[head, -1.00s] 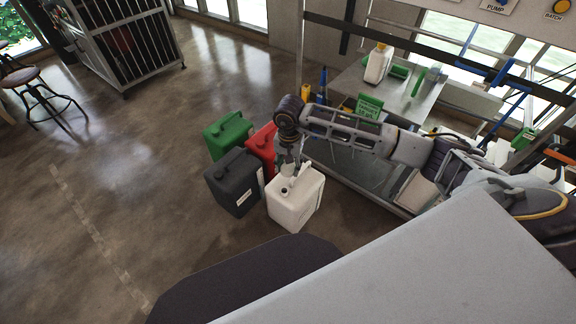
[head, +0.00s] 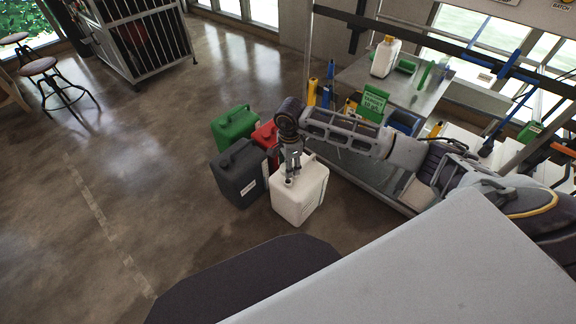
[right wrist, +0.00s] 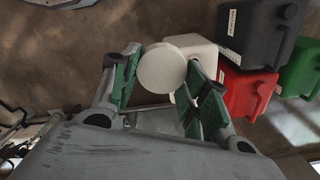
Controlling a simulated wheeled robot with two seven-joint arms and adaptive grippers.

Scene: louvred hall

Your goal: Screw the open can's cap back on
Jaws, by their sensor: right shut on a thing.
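The white can (head: 302,200) stands upright on the floor in the head view. My right gripper (head: 291,177) points down at the left part of its top, where the neck is. In the right wrist view, my right gripper (right wrist: 160,78) is shut on a round white cap (right wrist: 161,70) between its green-padded fingers. Part of the white can (right wrist: 198,50) shows behind the cap. The cap is at or just above the neck; I cannot tell whether they touch, as the fingers hide the spot. My left gripper is not in view.
A black can (head: 238,176), a red can (head: 265,136) and a green can (head: 234,127) stand close to the left of the white can. A metal bench (head: 424,98) with a white bottle (head: 384,58) stands behind my right arm.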

